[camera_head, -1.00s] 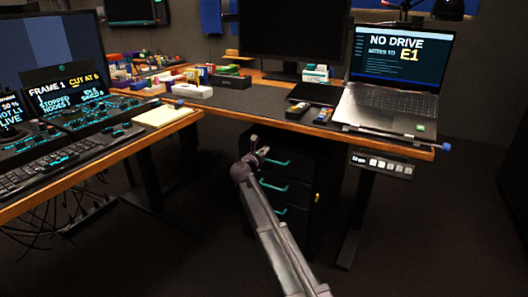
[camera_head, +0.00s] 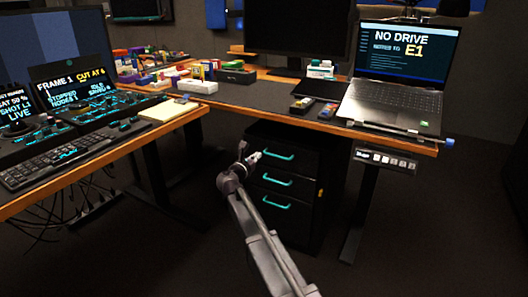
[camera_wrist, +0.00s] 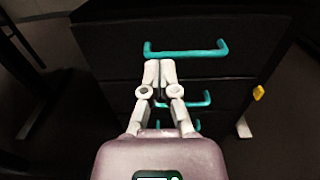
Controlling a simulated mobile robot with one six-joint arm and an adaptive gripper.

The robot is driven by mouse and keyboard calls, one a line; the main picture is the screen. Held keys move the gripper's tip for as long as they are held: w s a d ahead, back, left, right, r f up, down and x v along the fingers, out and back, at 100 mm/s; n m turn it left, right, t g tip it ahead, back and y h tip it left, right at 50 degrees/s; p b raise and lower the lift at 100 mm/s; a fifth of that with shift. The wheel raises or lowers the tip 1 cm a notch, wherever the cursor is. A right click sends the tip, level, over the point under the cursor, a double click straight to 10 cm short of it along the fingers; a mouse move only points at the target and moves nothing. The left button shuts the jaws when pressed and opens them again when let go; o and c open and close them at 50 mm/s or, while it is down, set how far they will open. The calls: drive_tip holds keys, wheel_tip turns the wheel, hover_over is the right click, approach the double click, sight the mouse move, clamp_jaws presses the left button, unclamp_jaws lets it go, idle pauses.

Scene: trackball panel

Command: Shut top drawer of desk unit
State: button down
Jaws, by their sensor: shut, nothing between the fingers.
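The desk unit (camera_head: 318,170) is a black drawer cabinet under the desk, with three teal handles on its front. Its top drawer (camera_wrist: 115,50) has the uppermost teal handle (camera_head: 278,156), which also shows in the wrist view (camera_wrist: 187,50). I cannot tell clearly how far the top drawer stands out. My gripper (camera_head: 257,157) is in front of the top drawer, near the left end of its handle. In the wrist view its fingertips (camera_wrist: 160,66) are together, empty, just below the handle in the picture. Whether they touch the drawer front is unclear.
The desk (camera_head: 232,95) overhangs the cabinet and carries a laptop (camera_head: 390,105) and small boxes. A desk leg (camera_head: 360,215) stands right of the cabinet. A second desk with a keyboard (camera_head: 60,160) is at left. The floor before the cabinet is clear apart from my arm.

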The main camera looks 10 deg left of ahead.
drive_tip(key=shift+v, duration=1.7)
drive_tip(key=s+d+f+m+g+h+p, duration=0.1)
drive_tip(key=s+d+f+m+g+p, duration=0.3)
drive_tip(key=d, duration=0.6)
drive_tip(key=s+d+m+g+h, duration=0.1)
drive_tip(key=d+m+g, duration=0.1)
drive_tip(key=d+m, duration=0.6)
drive_tip(key=s+d+f+m+g+p, duration=0.1)
drive_tip(key=s+d+m+g+p, duration=0.2)
drive_tip(key=d, duration=0.8)
drive_tip(key=s+d+f+m+g+y+p, duration=0.1)
drive_tip(key=s+d+m+g+y+p, duration=0.2)
drive_tip(key=s+d+m, duration=0.4)
drive_tip(key=s+d+f+m+g+y+p, duration=0.15)
drive_tip(key=s+d+m+g, duration=0.3)
drive_tip(key=s+m, duration=0.45)
drive_tip(key=s+d+r+m+y+p, duration=0.1)
drive_tip(key=s+r+m+y, duration=0.15)
drive_tip(key=s, duration=0.25)
wheel_tip(320, 180, up, 36)
drive_tip(key=p, duration=3.7)
drive_tip(key=shift+n+g, duration=0.35)
drive_tip(key=shift+g, duration=0.1)
